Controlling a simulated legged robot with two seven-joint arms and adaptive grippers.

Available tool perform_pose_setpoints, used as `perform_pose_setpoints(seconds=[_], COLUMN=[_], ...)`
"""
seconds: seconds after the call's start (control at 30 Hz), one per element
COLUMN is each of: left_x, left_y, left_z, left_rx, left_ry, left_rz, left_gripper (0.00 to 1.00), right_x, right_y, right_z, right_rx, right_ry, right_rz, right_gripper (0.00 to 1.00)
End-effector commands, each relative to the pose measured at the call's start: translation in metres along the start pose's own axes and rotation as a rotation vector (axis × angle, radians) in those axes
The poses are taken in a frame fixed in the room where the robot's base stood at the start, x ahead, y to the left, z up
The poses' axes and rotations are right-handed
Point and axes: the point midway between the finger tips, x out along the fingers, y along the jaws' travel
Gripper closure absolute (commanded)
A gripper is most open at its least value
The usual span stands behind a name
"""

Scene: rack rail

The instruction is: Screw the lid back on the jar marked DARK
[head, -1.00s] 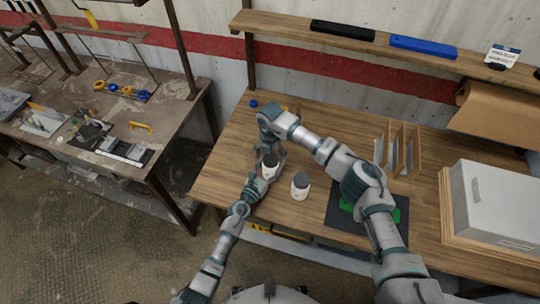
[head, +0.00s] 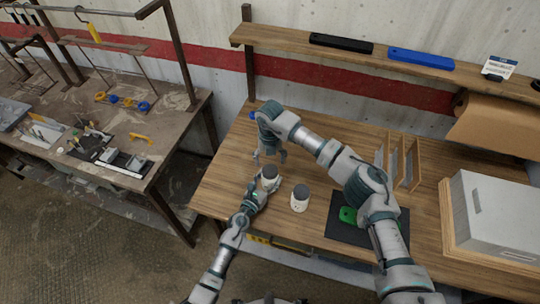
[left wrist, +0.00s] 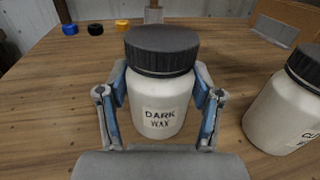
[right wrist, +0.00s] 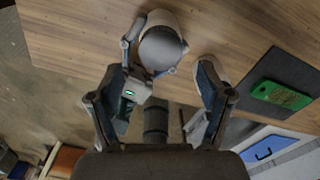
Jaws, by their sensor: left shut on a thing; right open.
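The white jar marked DARK WAX (left wrist: 160,115) stands upright on the wooden bench, with its dark ribbed lid (left wrist: 161,50) seated on top and looking level. How tightly it is screwed cannot be told. My left gripper (left wrist: 159,88) is shut around the jar's body, below the lid; in the head view it comes to the jar (head: 269,182) from the front left. My right gripper (head: 270,155) is open and empty, just behind and above the jar, clear of the lid. In the right wrist view the lid (right wrist: 161,48) shows beyond its spread fingers.
A second white jar (head: 299,203) with a dark lid stands just right of the held jar. A dark mat (head: 340,232) with a green block (head: 348,215) lies further right. Wooden frames (head: 408,165) and a grey box (head: 495,215) stand beyond.

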Motion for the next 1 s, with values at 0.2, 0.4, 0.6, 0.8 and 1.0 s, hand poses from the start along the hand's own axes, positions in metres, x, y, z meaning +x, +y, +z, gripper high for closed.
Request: perform_pose_setpoints(seconds=[0.2,0.4,0.6,0.8,1.0], left_x=[0.0,0.0,0.0,0.0,0.0], left_y=[0.0,0.0,0.0,0.0,0.0], left_z=[0.0,0.0,0.0,0.0,0.0], left_rx=[0.0,0.0,0.0,0.0,0.0], left_ry=[0.0,0.0,0.0,0.0,0.0], left_rz=[0.001,0.001,0.001,0.001,0.001], left_gripper=[1.0,1.0,1.0,1.0,1.0], right_x=[-0.014,-0.023,-0.027,-0.027,-0.027], right_y=[-0.001,-0.001,-0.001,-0.001,-0.001], right_z=[0.0,0.0,-0.001,-0.001,-0.001], right_rx=[-0.547,-0.957,-1.157,-1.189,-1.187], right_ry=[0.0,0.0,0.001,0.001,0.001], right_rz=[0.001,0.002,0.002,0.002,0.002], right_gripper=[0.21,0.21,0.21,0.21,0.21])
